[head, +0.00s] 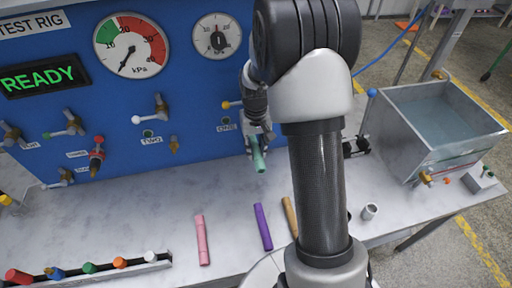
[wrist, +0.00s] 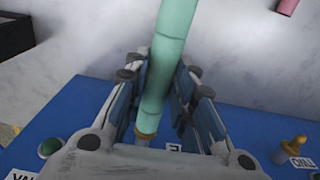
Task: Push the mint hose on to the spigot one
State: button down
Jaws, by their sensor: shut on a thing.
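The mint hose (head: 259,158) is in my gripper (head: 256,140) in front of the blue panel, beside the label ONE (head: 226,127). In the wrist view the mint hose (wrist: 168,60) runs lengthwise between the two fingers of my gripper (wrist: 168,100), which are shut on it. The hose's panel-side end is at a brass-coloured piece, spigot one (wrist: 146,134), and lines up with it. I cannot tell how far the hose is over the spigot. The fingers and gripper body partly hide this spot. In the head view my gripper hides spigot one.
Spigot two (head: 174,145) is bare, left of my gripper. A pink hose (head: 202,240), a purple hose (head: 263,226) and an orange-tan hose (head: 290,216) lie on the bench. A water tank (head: 440,115) stands at right. Valve handles (head: 150,112) stick out of the panel.

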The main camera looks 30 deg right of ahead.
aim_at(255, 147)
jog(key=shift+w, duration=0.2)
jog(key=c, duration=1.5)
grip_release()
jog(key=shift+w+d, duration=0.1)
jog(key=shift+o, duration=1.1)
notch_tip(255, 147, up, 12)
